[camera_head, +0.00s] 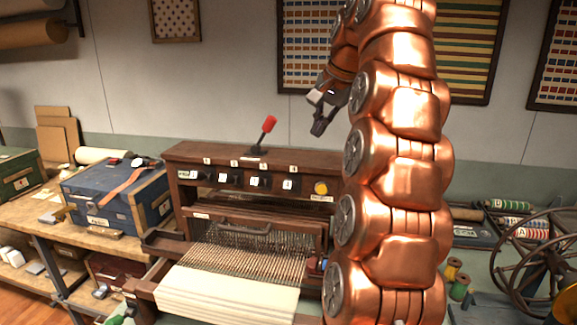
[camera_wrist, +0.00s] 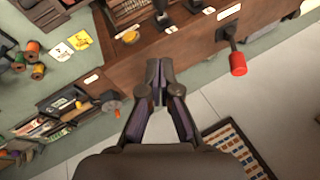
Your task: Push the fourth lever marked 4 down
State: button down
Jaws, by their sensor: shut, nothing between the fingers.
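A dark wooden loom (camera_head: 190,155) has a row of small black levers on its front, with numbered white tags above them. The rightmost lever, below the tag at the right end of the row, is lever 4 (camera_head: 288,184); its digit is too small to read surely. In the wrist view, a black lever (camera_wrist: 163,18) near the orange knob appears to be the same one. My gripper (camera_head: 318,130) is shut and empty, above and behind the loom's right end, apart from the levers. In the wrist view, its fingertips (camera_wrist: 159,66) point at the loom's top board.
A red-tipped handle (camera_head: 269,121) stands up from the loom top, left of my gripper. A yellow knob (camera_head: 321,187) sits right of the levers. A blue chest (camera_head: 110,200) stands left; a spoked wheel (camera_head: 535,255) stands right. Space above the loom front looks clear.

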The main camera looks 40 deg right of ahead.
jog(key=shift+b+x, duration=1)
jog(key=shift+x, duration=0.4)
jog(key=p, duration=0.4)
send_near(291, 185)
jog(key=w+d+f, duration=0.2)
jog(key=w+f, duration=0.3)
jog(key=shift+d+f, duration=0.2)
jog(key=shift+f, duration=0.15)
jog(key=shift+a+f+b, duration=0.1)
jog(key=shift+f+b, duration=0.15)
jog(key=shift+b, duration=0.4)
